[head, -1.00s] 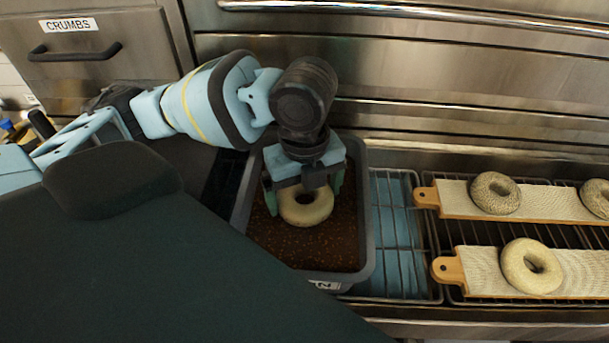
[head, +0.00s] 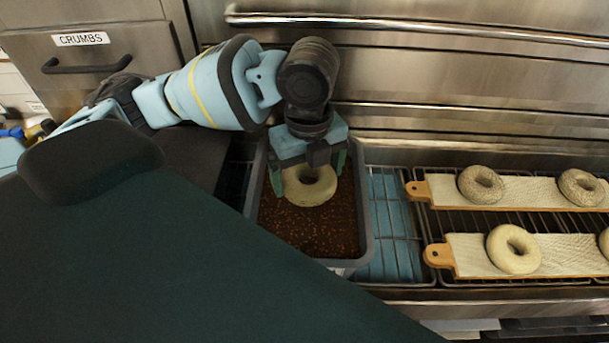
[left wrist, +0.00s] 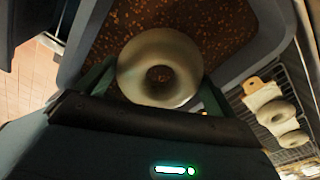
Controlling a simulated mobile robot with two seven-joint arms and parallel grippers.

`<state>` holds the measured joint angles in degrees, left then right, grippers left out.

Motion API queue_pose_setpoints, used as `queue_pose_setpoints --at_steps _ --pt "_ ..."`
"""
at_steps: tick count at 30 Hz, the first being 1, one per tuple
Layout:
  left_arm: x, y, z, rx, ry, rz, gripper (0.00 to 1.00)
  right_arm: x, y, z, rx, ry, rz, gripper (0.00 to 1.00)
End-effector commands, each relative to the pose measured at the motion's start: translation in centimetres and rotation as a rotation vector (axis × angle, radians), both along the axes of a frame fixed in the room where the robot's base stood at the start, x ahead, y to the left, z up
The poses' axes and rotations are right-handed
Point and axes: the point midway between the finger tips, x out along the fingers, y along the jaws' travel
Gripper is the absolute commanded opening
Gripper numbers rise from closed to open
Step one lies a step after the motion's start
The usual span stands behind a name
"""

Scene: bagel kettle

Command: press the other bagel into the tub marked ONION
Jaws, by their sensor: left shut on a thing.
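My left gripper (head: 308,178) is shut on a pale plain bagel (head: 306,198), with one green finger on each side of it. The bagel is at a grey tub (head: 366,215) whose floor is covered with brown flecked bits (head: 310,235). It lies over the rear half of the tub; I cannot tell whether it touches the bits. The left wrist view shows the bagel (left wrist: 160,92) between the fingers and the tub's wall (left wrist: 275,25) beyond. The label on the tub's front is cut off by my body and unreadable. My right gripper is not in view.
Two pale boards with wooden handles (head: 418,190) (head: 438,256) lie on a wire rack at right, carrying several bagels (head: 481,184). Blue slatted space (head: 388,225) separates tub and boards. A drawer marked CRUMBS (head: 90,70) is at back left. A metal wall stands behind.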

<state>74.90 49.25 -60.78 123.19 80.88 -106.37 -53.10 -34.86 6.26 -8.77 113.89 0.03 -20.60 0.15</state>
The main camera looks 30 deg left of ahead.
Motion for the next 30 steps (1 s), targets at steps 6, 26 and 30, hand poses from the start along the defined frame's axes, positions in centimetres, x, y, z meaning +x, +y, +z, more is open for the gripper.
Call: queue_pose_setpoints --at_steps 6,26,30 --pt "0.0 0.0 1.6 -0.001 -0.008 0.000 0.69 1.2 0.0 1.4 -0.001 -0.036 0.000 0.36" --pt "0.0 0.0 5.4 -0.001 -0.001 0.000 0.69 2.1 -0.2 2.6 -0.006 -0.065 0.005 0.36" --pt "0.0 0.0 5.6 -0.001 -0.001 0.000 0.69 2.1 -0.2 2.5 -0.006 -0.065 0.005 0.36"
